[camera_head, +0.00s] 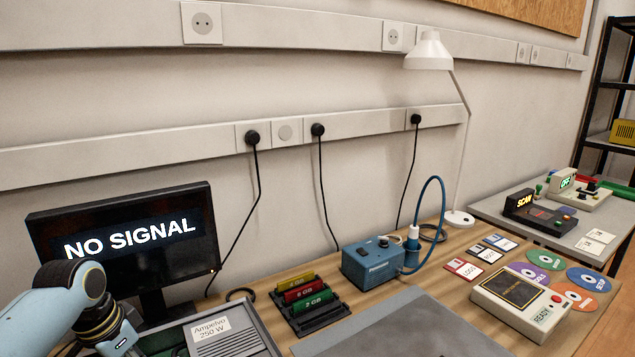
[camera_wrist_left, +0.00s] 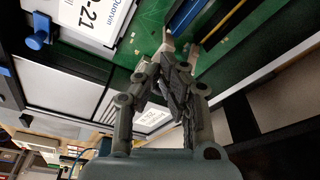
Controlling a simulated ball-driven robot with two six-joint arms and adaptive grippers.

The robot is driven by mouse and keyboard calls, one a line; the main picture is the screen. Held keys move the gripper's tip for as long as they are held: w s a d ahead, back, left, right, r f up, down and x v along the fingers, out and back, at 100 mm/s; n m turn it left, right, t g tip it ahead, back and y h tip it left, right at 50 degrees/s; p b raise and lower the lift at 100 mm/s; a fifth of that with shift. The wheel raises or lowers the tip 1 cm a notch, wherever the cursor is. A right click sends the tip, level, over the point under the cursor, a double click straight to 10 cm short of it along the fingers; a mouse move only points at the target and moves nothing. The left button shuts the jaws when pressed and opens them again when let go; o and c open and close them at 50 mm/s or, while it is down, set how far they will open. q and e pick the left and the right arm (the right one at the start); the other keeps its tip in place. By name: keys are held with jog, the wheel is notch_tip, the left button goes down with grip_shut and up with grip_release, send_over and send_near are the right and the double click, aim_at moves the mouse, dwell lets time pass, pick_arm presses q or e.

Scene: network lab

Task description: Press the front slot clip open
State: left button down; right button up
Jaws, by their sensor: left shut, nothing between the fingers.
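In the left wrist view, a green circuit board (camera_wrist_left: 145,35) fills the top. Long slots, one blue (camera_wrist_left: 190,14) and one dark with a yellow edge (camera_wrist_left: 228,28), run across it at the upper right. My left gripper (camera_wrist_left: 180,46) is shut and empty, its fingertips close to the board beside the near ends of these slots. I cannot tell whether they touch it. The front slot clip is not clearly distinguishable there. In the head view my left arm enters at the lower left, and its gripper is out of frame. My right gripper is not in view.
A monitor reading NO SIGNAL (camera_head: 130,240) stands behind my left arm. A grey unit labelled Ampelvo 250 W (camera_head: 225,335) lies at the bottom. A black rack (camera_head: 318,318) holds memory sticks marked 4, 8 and 2 GB. A blue box (camera_head: 372,264) and discs stand farther right.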

pick_arm(q)
jog(key=shift+s+f+b, duration=0.1)
jog(key=shift+f+b, duration=0.35)
jog(key=shift+f, duration=0.45)
notch_tip(320, 180, up, 8)
jog(key=p, duration=0.9)
